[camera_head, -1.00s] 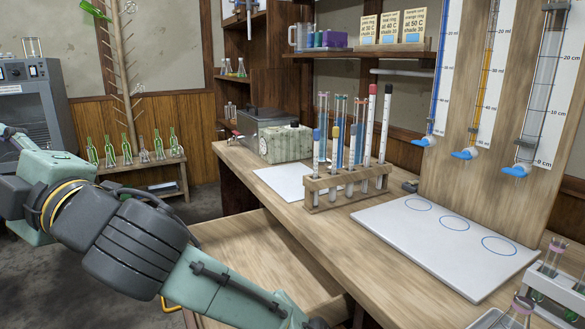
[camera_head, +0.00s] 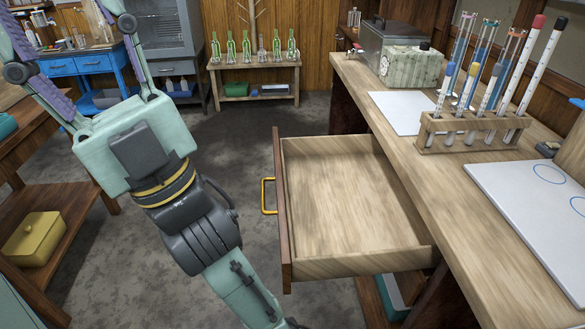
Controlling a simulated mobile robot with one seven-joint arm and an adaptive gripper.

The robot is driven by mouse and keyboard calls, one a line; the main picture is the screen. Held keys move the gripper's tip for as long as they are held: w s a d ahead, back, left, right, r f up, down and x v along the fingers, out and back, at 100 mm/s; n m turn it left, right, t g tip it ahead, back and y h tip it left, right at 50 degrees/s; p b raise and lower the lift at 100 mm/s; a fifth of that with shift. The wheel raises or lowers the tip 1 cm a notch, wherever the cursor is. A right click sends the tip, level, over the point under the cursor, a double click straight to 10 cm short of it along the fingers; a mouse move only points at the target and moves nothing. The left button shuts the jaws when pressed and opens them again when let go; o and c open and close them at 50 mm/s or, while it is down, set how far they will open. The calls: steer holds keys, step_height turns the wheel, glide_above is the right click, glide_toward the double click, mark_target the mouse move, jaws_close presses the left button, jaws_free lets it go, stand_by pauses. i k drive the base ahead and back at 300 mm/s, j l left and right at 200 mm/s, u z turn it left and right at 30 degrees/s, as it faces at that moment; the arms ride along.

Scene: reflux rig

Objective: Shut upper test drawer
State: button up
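The upper test drawer (camera_head: 356,266) is pulled well out from under the right-hand bench and is empty inside. Its dark front faces left and carries a yellow handle (camera_head: 266,196). My gripper (camera_head: 65,35) is at the upper left, clear of the drawer and not touching the handle. Its two fingers, with purple pads, are spread apart, with nothing seen between them. The fingertips are at or past the picture's edge. My wrist passes left of the drawer front.
The wooden bench (camera_head: 418,172) holds a test tube rack (camera_head: 470,135), a metal box (camera_head: 397,45) and white boards. A low bottle shelf (camera_head: 253,66) stands at the back. A side table with a yellow box (camera_head: 34,238) is at left. Grey floor lies open between.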

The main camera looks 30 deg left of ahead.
mark_target(344, 210)
steer(key=k+j+u, duration=0.1)
steer(key=u, duration=0.25)
steer(key=j+u, duration=0.35)
steer(key=k+j, duration=0.1)
steer(key=k, duration=0.15)
steer(key=k+j+z, duration=0.1)
steer(key=k, duration=0.2)
